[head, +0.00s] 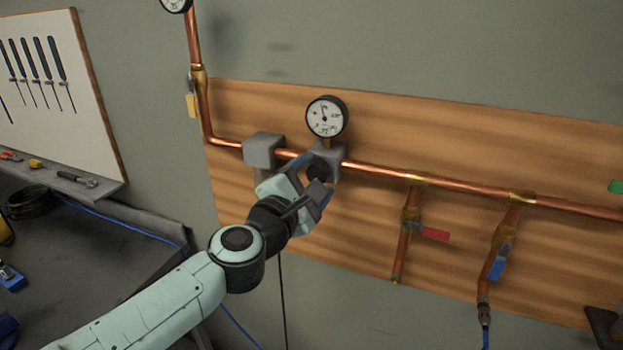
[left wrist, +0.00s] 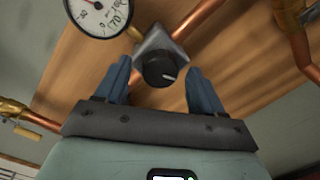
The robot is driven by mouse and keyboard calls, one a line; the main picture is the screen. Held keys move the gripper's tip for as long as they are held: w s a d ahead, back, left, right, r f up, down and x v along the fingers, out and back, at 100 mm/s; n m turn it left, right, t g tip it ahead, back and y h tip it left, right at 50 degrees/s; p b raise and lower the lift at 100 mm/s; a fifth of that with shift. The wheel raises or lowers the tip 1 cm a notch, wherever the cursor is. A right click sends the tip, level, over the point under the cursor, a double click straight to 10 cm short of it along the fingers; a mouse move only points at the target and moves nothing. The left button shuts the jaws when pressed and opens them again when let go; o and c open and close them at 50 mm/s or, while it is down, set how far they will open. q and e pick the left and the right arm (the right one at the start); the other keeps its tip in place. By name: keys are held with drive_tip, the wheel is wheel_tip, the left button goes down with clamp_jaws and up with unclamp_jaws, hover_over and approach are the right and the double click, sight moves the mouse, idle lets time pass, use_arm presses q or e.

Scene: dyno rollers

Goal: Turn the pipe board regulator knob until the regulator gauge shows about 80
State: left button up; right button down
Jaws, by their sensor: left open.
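The regulator knob (left wrist: 159,70) is black and round with a white mark, on the front of a grey regulator block (left wrist: 152,42). In the head view the knob (head: 317,172) is partly hidden by my gripper. The round regulator gauge (head: 326,117) sits above the block, with a white face and a red needle pointing up and slightly left; its numbers are too small to read there. The gauge (left wrist: 100,12) is cut off in the left wrist view. My left gripper (head: 318,180) is open, its blue fingers on either side of the knob, with visible gaps. My right gripper is not in view.
A copper pipe (head: 375,171) crosses the wooden board (head: 480,145). Beside the regulator is a grey box (head: 263,149). To the right hang branches with a red handle (head: 434,234) and a blue handle (head: 497,268). A dark workbench (head: 95,245) stands at left.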

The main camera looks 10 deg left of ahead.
use_arm(q)
drive_tip(key=c, duration=1.1)
drive_tip(key=shift+o, duration=0.2)
drive_tip(key=m+p, duration=0.2)
drive_tip(key=m, duration=0.1)
drive_tip(key=shift+r+m, duration=0.25)
drive_tip(key=shift+m, duration=0.05)
drive_tip(key=shift+m+p, duration=0.35)
drive_tip(key=shift+m, duration=0.05)
drive_tip(key=shift+f, duration=0.15)
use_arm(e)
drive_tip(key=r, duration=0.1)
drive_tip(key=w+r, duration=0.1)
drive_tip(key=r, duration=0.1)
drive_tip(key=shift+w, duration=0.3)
use_arm(q)
drive_tip(key=o, duration=1.1)
drive_tip(key=shift+c, duration=0.2)
drive_tip(key=v, duration=1.3)
drive_tip(key=shift+s, duration=0.2)
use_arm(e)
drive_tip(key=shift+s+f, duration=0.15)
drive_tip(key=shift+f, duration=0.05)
